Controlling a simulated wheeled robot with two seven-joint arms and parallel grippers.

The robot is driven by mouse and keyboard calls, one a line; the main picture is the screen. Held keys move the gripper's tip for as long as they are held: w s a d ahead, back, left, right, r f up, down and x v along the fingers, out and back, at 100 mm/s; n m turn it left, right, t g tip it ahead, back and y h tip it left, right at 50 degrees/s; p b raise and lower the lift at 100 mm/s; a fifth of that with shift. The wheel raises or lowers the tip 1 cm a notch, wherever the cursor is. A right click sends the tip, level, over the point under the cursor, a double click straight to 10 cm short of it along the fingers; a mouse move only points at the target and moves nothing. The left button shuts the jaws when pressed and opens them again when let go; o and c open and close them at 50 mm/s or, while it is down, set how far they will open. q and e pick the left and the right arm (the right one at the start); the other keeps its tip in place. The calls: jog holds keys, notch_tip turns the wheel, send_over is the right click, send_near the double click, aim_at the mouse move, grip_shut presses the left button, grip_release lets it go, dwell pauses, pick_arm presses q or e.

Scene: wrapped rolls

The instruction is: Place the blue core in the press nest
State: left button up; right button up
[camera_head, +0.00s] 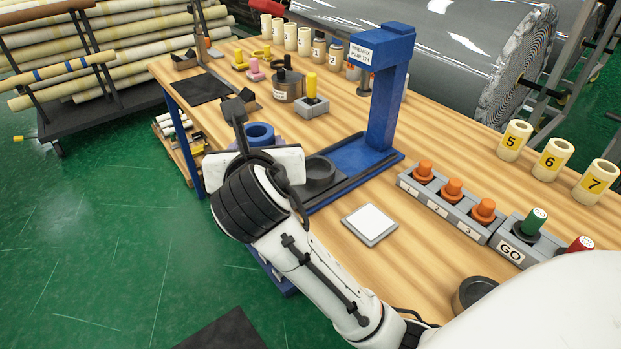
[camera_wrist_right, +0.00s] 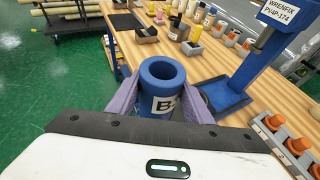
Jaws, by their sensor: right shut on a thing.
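The blue core (camera_head: 259,131) is a short hollow cylinder with a white label. In the wrist view the core (camera_wrist_right: 161,95) stands between the two fingers of my right gripper (camera_wrist_right: 160,80), which is shut on it. In the head view my right gripper (camera_head: 256,140) covers most of the core. The blue press (camera_head: 385,95) stands to the right, labelled WRENFIX. A dark round nest (camera_head: 319,172) sits at the near end of its base, right of the gripper; the core is apart from it. My left gripper is not in view.
Orange buttons (camera_head: 452,190) numbered 1 to 3 and a GO box (camera_head: 520,240) stand to the right. A white square pad (camera_head: 369,223) lies in front of the press. Cream cores (camera_head: 557,160) stand at the right edge. A yellow-topped block (camera_head: 311,100) stands behind the press base.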

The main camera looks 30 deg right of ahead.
jog(key=w+d+m+g+h+b, duration=0.1)
jog(key=w+d+m+g+h, duration=0.1)
jog(key=d, duration=0.5)
jog(key=w+d+m+g+h+b, duration=0.1)
jog(key=w+d+m+h, duration=0.15)
jog(key=d, duration=0.45)
jog(key=g+b, duration=0.1)
jog(key=b, duration=0.1)
send_over(316, 174)
jog(key=shift+m+h, duration=0.25)
jog(key=shift+m, duration=0.1)
notch_tip(316, 174, down, 9)
jog(key=shift+f, duration=0.1)
jog(key=shift+p, duration=0.3)
jog(key=o, duration=1.2)
jog(key=shift+f, duration=0.15)
jog(key=shift+c, duration=0.2)
